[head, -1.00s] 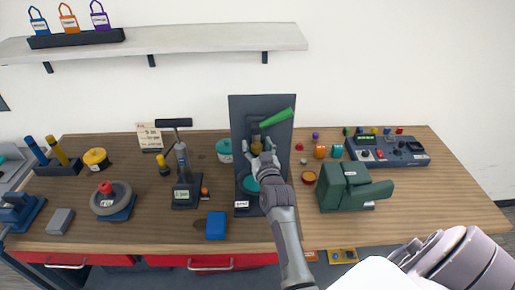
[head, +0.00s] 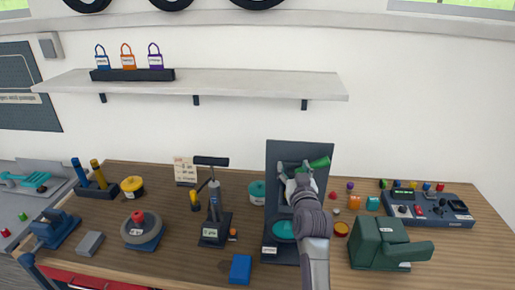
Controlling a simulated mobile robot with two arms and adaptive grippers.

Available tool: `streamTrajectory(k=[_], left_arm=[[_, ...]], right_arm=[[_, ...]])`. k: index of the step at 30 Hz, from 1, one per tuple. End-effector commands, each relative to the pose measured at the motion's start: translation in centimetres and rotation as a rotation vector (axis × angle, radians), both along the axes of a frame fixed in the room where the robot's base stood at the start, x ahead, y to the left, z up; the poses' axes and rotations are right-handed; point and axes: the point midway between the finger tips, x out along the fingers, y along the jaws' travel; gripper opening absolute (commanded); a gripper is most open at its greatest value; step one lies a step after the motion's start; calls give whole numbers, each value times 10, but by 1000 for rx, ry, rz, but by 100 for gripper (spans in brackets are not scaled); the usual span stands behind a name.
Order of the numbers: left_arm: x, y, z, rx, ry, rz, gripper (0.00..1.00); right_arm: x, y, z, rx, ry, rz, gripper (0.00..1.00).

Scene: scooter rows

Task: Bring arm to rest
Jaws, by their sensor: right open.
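My right arm comes in from the bottom right of centre. Its gripper (head: 299,170) is open in front of the dark upright panel (head: 290,150). A green handle (head: 319,162) shows just to the right of the gripper. I cannot tell whether the gripper touches the handle or the panel. The fingers are partly hidden behind the wrist, which also covers the middle of the panel. A teal disc (head: 284,229) lies low on the panel's base, left of my forearm. My left gripper is not in view.
A green machine (head: 380,243) stands close right of my arm. A hand pump (head: 214,205), a blue block (head: 240,268) and a teal pot (head: 257,191) stand to the left. A control box (head: 430,208) sits at the back right. A shelf (head: 250,85) hangs above the bench.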

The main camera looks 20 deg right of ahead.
Motion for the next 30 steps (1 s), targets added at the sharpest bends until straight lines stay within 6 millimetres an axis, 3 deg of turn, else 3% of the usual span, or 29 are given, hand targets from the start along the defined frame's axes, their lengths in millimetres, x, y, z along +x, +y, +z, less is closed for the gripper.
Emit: streamTrajectory(k=[5, 8, 10, 15, 18, 24, 30], left_arm=[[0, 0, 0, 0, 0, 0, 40], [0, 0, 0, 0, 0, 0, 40], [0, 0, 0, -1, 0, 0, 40], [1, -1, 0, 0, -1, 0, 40], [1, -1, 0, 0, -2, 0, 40], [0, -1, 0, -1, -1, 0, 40], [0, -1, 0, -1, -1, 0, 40]], right_arm=[[-2, 2, -4, -1, 12, 6, 64], [-14, 12, -23, -5, 88, 41, 64], [-32, 28, -47, -3, 191, 89, 64], [-111, 83, -124, 18, 543, 230, 64], [-162, 110, -156, 36, 726, 291, 64], [-240, 140, -188, 62, 970, 360, 64], [-300, 158, -202, 79, 1146, 403, 64]])
